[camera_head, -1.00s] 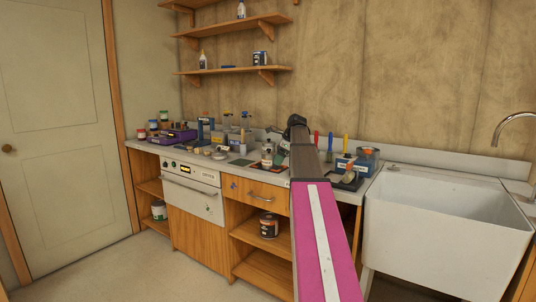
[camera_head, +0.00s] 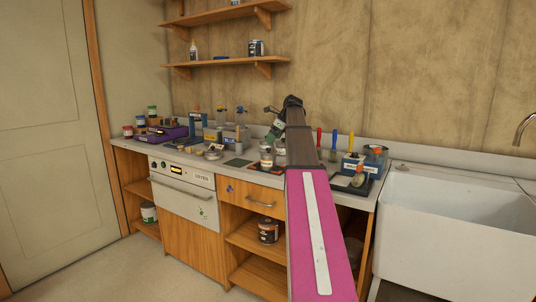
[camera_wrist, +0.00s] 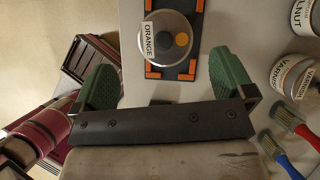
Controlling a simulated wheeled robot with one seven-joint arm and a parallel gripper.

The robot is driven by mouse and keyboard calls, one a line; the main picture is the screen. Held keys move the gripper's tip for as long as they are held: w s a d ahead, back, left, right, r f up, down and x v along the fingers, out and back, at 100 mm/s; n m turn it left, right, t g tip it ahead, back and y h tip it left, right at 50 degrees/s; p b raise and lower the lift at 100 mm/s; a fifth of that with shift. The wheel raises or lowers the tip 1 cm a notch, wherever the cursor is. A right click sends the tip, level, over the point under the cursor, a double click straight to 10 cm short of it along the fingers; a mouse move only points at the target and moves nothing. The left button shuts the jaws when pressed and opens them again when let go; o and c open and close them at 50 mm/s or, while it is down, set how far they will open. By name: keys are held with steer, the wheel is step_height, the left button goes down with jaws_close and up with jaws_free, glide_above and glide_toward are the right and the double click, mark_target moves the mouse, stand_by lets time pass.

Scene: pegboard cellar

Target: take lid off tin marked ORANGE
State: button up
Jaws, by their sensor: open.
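The tin marked ORANGE (camera_wrist: 158,36) stands at the top of the wrist view. Its round grey top bears an orange dot and looks closed by a lid. It stands on a black mat with orange corner marks (camera_wrist: 186,72). In the head view my gripper (camera_head: 275,130) is partly hidden behind my arm.
Tins marked WALNUT (camera_wrist: 307,17) and VARNISH (camera_wrist: 293,75) stand right of the mat in the wrist view, with red and blue brushes (camera_wrist: 285,118) below. The white sink (camera_head: 440,225) is at the right. Several pots and a purple case (camera_head: 165,134) crowd the counter's left.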

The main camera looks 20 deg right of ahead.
steer(key=shift+d+x, duration=0.15)
steer(key=shift+x, duration=1.55)
steer(key=shift+d+x, duration=0.15)
steer(key=shift+x, duration=1.55)
steer(key=shift+f, duration=0.1)
steer(key=c, duration=0.8)
